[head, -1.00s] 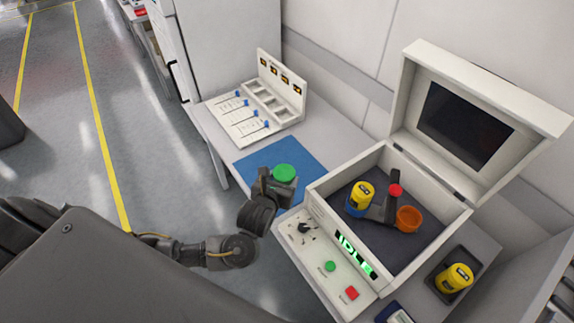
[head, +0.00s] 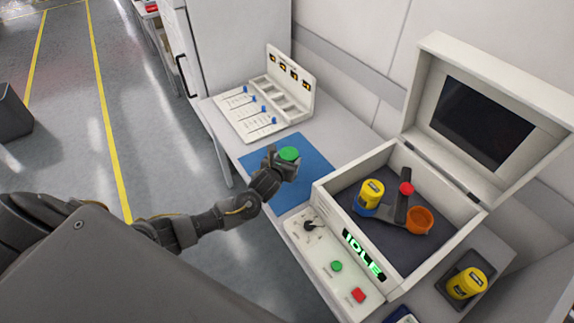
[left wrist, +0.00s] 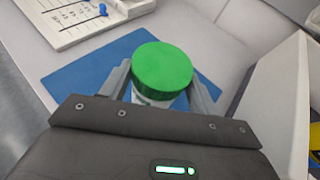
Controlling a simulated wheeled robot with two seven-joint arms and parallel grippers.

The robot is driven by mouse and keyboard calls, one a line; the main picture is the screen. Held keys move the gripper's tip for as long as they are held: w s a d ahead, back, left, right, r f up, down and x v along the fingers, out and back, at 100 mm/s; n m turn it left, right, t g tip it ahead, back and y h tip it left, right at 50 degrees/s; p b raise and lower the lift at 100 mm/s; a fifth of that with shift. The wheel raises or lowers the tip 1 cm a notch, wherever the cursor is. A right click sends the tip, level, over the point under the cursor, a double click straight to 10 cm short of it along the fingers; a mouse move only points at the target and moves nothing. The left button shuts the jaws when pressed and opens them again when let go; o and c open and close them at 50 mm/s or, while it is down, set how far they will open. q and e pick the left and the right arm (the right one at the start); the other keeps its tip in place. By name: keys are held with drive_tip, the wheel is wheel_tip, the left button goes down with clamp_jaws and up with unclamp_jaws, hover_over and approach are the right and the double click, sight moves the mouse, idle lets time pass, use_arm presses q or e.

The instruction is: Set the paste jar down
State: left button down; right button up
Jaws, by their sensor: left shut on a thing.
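The paste jar (head: 289,154) has a green lid and a pale body, and it stands upright over the blue mat (head: 312,172). My left gripper (head: 280,165) is shut on it. In the left wrist view the green lid of the jar (left wrist: 162,70) shows between the two fingers (left wrist: 160,92), with the blue mat (left wrist: 75,95) behind and below. I cannot tell whether the jar's base touches the mat. My right gripper is not in view.
The open white mixer box (head: 340,215) stands right of the mat, holding a yellow jar (head: 371,192) and an orange cup (head: 419,220). Another yellow jar (head: 466,283) sits in a dark tray. A white rack (head: 290,90) stands behind. Part of the mat is clear.

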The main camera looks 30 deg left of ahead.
use_arm(q)
drive_tip(key=shift+w+a+f, duration=0.25)
drive_tip(key=shift+w+f, duration=0.2)
drive_tip(key=shift+f, duration=1.65)
drive_tip(key=shift+f, duration=0.15)
drive_tip(key=shift+c, duration=1.9)
unclamp_jaws()
